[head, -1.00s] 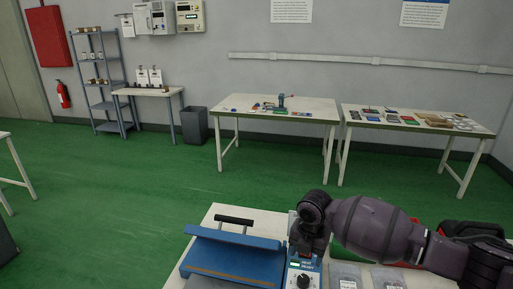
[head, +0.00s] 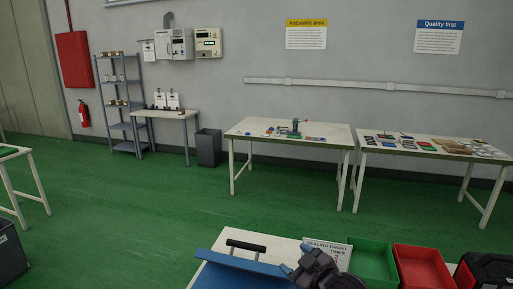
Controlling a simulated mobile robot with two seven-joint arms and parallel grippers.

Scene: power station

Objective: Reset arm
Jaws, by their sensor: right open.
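My right gripper (head: 318,268) shows at the bottom of the head view, dark and partly cut off by the lower edge. It is over the near white table, just right of a blue machine (head: 240,272) with a black handle. I see nothing held in it. My left gripper is not in view.
On the near table, a sealing chart sign (head: 331,247), a green bin (head: 372,262) and a red bin (head: 422,268) stand beside my right gripper. Two white tables (head: 292,130) with small items stand at the back wall. Green floor between is clear.

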